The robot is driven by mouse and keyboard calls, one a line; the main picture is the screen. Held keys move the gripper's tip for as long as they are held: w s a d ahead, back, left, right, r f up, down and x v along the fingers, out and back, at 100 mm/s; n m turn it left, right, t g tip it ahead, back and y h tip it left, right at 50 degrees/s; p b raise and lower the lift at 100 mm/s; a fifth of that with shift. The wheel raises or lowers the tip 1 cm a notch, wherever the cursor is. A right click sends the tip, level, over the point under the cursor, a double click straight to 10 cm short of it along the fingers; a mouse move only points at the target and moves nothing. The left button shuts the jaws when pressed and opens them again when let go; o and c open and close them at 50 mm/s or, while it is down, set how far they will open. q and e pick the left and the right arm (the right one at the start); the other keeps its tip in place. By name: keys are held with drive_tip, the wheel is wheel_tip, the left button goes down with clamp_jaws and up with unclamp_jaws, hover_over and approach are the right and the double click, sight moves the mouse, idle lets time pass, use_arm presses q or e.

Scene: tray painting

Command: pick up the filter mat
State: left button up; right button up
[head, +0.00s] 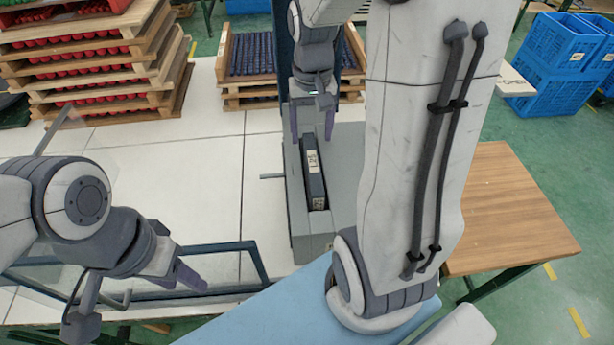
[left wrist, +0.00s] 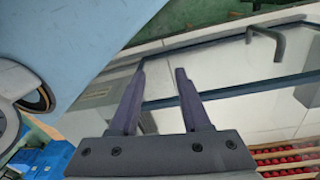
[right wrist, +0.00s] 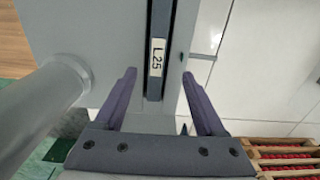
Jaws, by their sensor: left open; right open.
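The filter mat (head: 316,184) appears to be the narrow dark piece with a white label, standing in a slot of the grey housing (head: 299,222). In the right wrist view the dark piece (right wrist: 153,86) carries the label "L25". My right gripper (head: 311,137) is open at the far end of the slot, its fingers on either side of the dark piece's line. I cannot tell how far above it they are, and no contact is visible. My left gripper (head: 190,272) is open and empty at the lower left, near a dark blue frame, far from the housing.
Wooden trays of red pieces (head: 95,62) are stacked at the back left. A tray of dark pieces (head: 250,55) stands behind the housing. The dark blue frame (head: 255,262) with clear panels is at the front left. A wooden table (head: 510,215) is right. The white tabletop (head: 190,180) is mostly clear.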

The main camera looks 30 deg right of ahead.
sight(313, 161)
drive_tip(key=f, duration=1)
drive_tip(key=shift+d+f+p, duration=0.2)
drive_tip(key=shift+d+p, duration=0.1)
drive_tip(key=shift+w, duration=0.1)
clamp_jaws()
